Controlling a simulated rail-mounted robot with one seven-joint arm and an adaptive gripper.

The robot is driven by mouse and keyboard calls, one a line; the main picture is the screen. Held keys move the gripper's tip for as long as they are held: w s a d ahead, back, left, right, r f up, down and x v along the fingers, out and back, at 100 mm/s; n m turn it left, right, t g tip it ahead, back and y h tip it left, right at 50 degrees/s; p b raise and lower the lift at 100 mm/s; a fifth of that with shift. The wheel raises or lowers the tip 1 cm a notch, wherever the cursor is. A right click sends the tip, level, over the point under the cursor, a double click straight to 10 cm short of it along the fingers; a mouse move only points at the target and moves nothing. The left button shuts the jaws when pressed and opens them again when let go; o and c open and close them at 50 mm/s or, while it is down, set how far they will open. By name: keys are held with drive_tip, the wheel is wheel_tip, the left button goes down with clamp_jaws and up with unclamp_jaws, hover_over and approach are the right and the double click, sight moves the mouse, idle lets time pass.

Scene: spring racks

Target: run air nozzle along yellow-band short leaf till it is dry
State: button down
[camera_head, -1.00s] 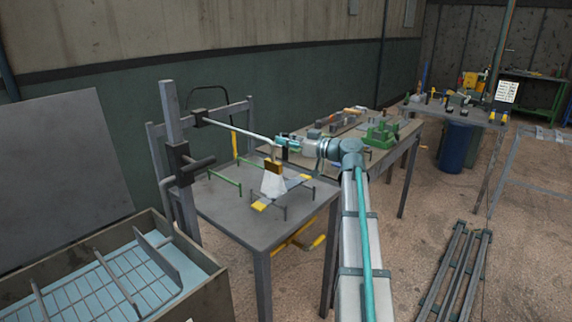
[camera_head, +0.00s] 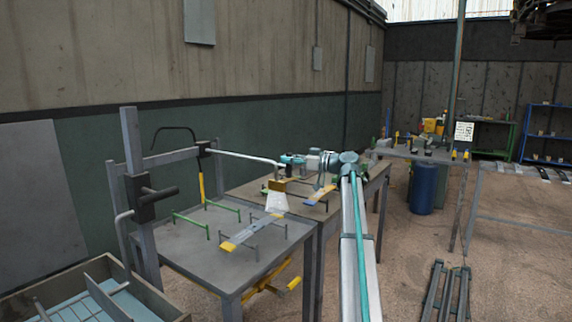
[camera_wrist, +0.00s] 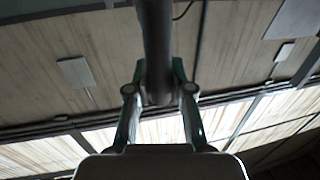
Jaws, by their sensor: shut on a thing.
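The yellow-band leaf (camera_head: 250,229), a flat grey strip with a yellow near end, lies across low dark supports on the near table in the head view. My gripper (camera_head: 283,161) is shut on the dark bar (camera_wrist: 155,50) of the air nozzle, which runs between the fingers in the wrist view. The nozzle's brass-coloured head (camera_head: 284,184) is below my gripper. I cannot tell whether the leaf is wet.
A post-and-bar frame (camera_head: 133,170) stands at the table's left. Green racks (camera_head: 191,223) are behind the leaf. A tray (camera_head: 145,296) stands front left.

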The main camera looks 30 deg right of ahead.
drive_tip(key=c, duration=1)
unclamp_jaws()
drive_tip(key=shift+s, duration=0.1)
drive_tip(key=v, duration=1.1)
drive_tip(key=shift+s+d, duration=0.3)
drive_tip(key=shift+r, duration=0.15)
